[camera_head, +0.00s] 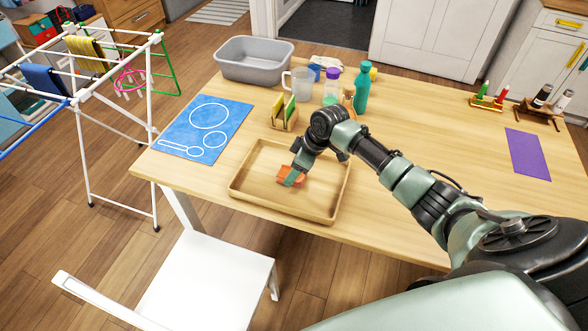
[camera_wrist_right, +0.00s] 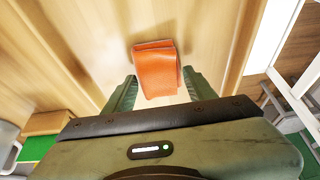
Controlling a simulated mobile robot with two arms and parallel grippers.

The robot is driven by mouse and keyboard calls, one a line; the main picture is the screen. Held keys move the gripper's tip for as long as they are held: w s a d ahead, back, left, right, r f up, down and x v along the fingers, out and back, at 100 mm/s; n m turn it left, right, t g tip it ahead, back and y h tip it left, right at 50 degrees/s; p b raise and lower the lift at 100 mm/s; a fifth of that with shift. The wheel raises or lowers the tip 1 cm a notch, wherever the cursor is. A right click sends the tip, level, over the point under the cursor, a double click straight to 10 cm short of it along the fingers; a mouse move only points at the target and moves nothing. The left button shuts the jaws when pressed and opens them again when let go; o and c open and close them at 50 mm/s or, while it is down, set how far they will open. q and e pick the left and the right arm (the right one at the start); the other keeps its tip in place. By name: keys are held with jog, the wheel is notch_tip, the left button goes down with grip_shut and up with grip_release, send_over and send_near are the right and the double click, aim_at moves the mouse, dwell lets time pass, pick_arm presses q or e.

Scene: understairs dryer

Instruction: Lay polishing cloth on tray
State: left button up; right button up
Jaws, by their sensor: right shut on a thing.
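The polishing cloth is a small folded orange piece (camera_head: 298,181) inside the wooden tray, near its middle; it also shows in the right wrist view (camera_wrist_right: 156,72). The tray (camera_head: 318,202) is light wood with a low rim and lies near the table's front edge. My right gripper (camera_head: 292,177) reaches down into the tray and is shut on the orange cloth. In the right wrist view its fingers (camera_wrist_right: 157,92) are on either side of the cloth, with the tray floor behind. I cannot tell whether the cloth touches the tray floor. My left gripper is not in view.
A wooden holder with green and yellow pieces (camera_head: 284,112) stands just behind the tray. A blue mat (camera_head: 180,135) lies to its left. A white chair (camera_head: 205,285) is in front.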

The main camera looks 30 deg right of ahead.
jog(key=o, duration=1.2)
jog(key=v, duration=1.2)
